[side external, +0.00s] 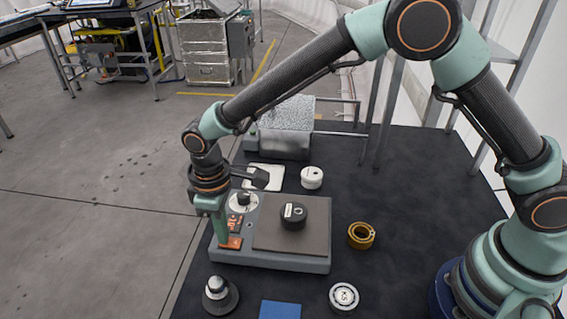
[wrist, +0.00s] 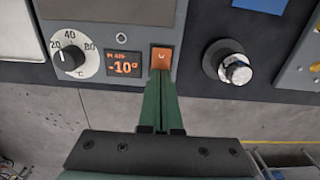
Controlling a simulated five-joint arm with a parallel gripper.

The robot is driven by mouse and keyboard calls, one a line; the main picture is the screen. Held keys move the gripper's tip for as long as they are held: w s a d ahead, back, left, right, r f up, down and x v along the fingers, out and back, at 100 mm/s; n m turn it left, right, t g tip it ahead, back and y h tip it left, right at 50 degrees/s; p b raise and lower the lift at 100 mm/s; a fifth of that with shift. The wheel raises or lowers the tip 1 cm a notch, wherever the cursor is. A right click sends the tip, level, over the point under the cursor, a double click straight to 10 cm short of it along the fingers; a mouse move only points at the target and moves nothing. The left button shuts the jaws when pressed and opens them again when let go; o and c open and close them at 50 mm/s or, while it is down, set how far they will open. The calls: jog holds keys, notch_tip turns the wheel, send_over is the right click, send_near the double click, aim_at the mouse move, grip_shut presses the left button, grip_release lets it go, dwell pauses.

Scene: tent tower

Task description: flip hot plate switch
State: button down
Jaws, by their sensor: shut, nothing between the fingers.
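The hot plate (side external: 312,240) sits on the dark table with a grey-brown top. Its front panel carries a dial (wrist: 70,55), a display (wrist: 123,64) reading about -10° and an orange switch (wrist: 161,56). The switch appears lit, with a small mark on its face; it also shows in the side view (side external: 232,242). My gripper (wrist: 161,74) is shut and empty, with its green fingertips right at the switch's near edge. The fingertips cover that edge, and I cannot tell whether they touch it. In the side view my gripper (side external: 223,242) points down over the panel.
A black cylinder (side external: 293,213) stands on the hot plate top. A silver knob on a dark base (wrist: 235,70) stands beside the panel. A brass ring (side external: 361,236), a round labelled part (side external: 344,297), a white puck (side external: 311,177) and a blue square (side external: 280,310) lie around the plate.

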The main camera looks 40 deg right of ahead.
jog(key=shift+f, duration=0.15)
jog(key=shift+r, duration=3.5)
jog(key=d+r+m+t, duration=0.2)
jog(key=d+r+m, duration=0.2)
jog(key=d+r, duration=0.9)
jog(key=s+d+m+t, duration=0.1)
jog(key=s+d+m, duration=0.1)
jog(key=s+d, duration=0.3)
jog(key=s+d+m+t, duration=0.2)
jog(key=s+d, duration=0.3)
jog(key=d, duration=0.5)
jog(key=shift+s+d+r+m+t, duration=0.2)
jog(key=shift+s+d+m+t, duration=0.1)
jog(key=shift+d+m, duration=0.15)
